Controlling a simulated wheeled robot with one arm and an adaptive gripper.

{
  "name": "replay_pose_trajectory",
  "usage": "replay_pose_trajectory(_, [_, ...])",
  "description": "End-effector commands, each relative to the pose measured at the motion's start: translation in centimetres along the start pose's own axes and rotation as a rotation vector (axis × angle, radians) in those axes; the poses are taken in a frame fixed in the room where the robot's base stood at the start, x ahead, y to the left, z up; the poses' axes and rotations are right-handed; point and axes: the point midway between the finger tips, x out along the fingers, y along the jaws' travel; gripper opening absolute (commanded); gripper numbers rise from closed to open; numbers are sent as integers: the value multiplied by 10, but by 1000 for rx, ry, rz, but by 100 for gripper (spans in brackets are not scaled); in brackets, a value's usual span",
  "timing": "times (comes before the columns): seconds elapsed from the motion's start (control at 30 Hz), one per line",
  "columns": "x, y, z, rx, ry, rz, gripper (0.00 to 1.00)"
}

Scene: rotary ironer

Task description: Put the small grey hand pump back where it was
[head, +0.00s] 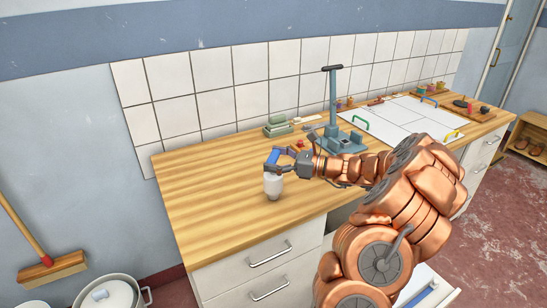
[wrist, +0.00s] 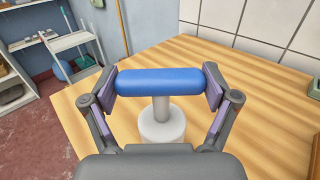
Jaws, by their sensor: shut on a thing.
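The small hand pump (head: 273,185) has a pale grey, rounded body and a blue crossbar handle. It is over the left part of the wooden worktop, near the front edge. In the wrist view its blue handle (wrist: 160,81) lies crosswise between the fingers, with the grey stem and body (wrist: 162,125) below. My gripper (head: 279,157) is shut on the two ends of the handle. The pump looks upright. I cannot tell whether its base touches the wood.
A tall blue-grey stand with a black T-bar (head: 333,100) is on the worktop (head: 215,205), right of my gripper. White panels (head: 410,115) are farther right. The worktop's left part is clear.

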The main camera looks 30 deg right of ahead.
Motion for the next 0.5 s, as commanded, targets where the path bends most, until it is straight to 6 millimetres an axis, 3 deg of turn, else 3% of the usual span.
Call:
replay_pose_trajectory(0.4, [0, 0, -4, 1, -2, 0, 20])
replay_pose_trajectory(0.43, [0, 0, -5, 1, -1, 0, 87])
replay_pose_trajectory(0.5, [0, 0, -4, 0, -1, 0, 95])
